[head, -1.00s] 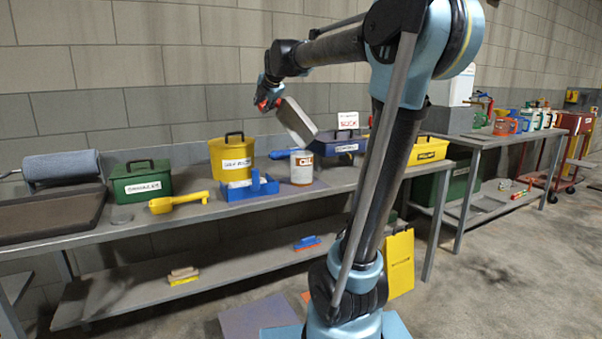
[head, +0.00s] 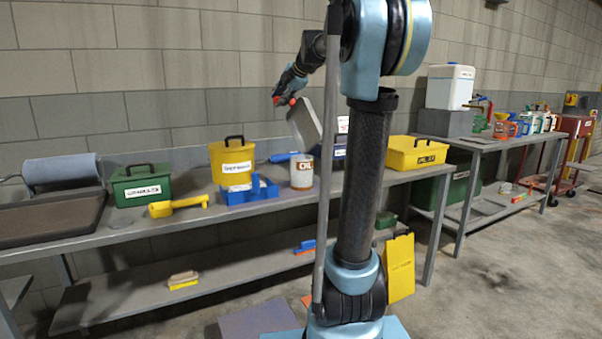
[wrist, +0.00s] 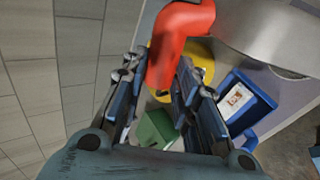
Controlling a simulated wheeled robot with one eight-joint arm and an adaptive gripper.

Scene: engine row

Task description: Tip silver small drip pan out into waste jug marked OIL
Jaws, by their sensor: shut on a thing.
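The silver small drip pan (head: 305,123) hangs in the air, tilted steeply, with its lower edge above the waste jug marked OIL (head: 302,172). The jug is white with a reddish-brown label and stands upright on the bench. My gripper (head: 286,99) is shut on the pan's red handle, up and left of the jug. In the wrist view the red handle (wrist: 178,45) lies between the fingers and the silver pan (wrist: 268,32) fills the top right. The pan's inside is hard to see, and I cannot tell whether anything is flowing.
A blue open caddy (head: 250,190), a yellow bucket (head: 232,163), a yellow scoop-like tool (head: 178,206) and a green box (head: 141,184) stand left of the jug on the bench. A yellow case (head: 418,153) stands right. My arm hides part of a blue box behind the jug.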

